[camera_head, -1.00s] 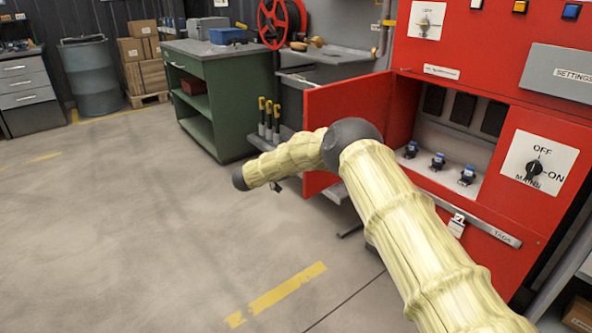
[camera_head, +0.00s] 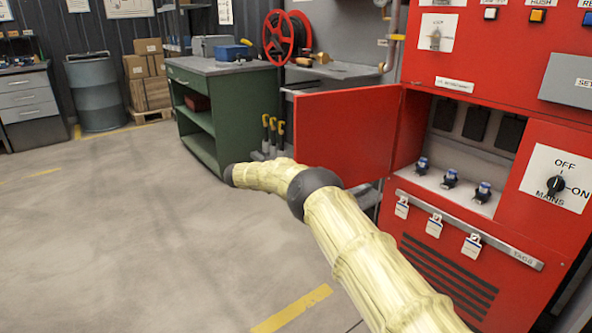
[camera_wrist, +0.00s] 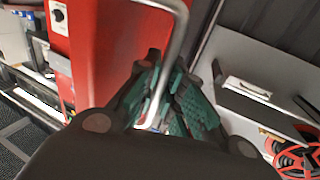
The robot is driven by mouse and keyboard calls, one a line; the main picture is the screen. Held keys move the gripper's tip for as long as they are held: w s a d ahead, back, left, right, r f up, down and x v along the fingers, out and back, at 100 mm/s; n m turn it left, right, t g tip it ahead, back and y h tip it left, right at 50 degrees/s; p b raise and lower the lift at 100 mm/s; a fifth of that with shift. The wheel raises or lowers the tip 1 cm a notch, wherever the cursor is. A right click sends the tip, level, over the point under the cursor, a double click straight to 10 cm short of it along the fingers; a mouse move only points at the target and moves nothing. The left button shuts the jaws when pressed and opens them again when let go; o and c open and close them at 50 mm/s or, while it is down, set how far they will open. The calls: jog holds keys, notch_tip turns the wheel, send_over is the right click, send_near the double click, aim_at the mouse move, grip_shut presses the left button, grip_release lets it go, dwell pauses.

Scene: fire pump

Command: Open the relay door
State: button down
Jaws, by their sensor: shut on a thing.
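The red relay door (camera_head: 345,130) stands swung out to the left of its compartment in the red cabinet, with a wide gap. Inside the open compartment are several dark relay blocks (camera_head: 475,125) and blue-topped parts (camera_head: 451,177). In the wrist view, my gripper (camera_wrist: 162,92) has its green-padded fingers shut on the bent metal door handle (camera_wrist: 178,35). The red door face (camera_wrist: 108,55) is right behind the handle. In the head view my arm reaches in front of the door, and my gripper is hidden there.
A green workbench (camera_head: 232,85) stands behind, left of the door. A red hose reel (camera_head: 287,38) is beyond it. Tools with yellow-and-black handles (camera_head: 273,132) stand near the door's outer edge. White tags (camera_head: 434,225) hang below the compartment. The floor to the left is clear.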

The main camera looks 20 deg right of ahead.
jog(key=shift+w+d, duration=0.1)
jog(key=shift+d, duration=0.2)
jog(key=c, duration=1.5)
grip_release()
jog(key=shift+d, duration=0.1)
jog(key=a, duration=0.8)
jog(key=shift+a, duration=0.2)
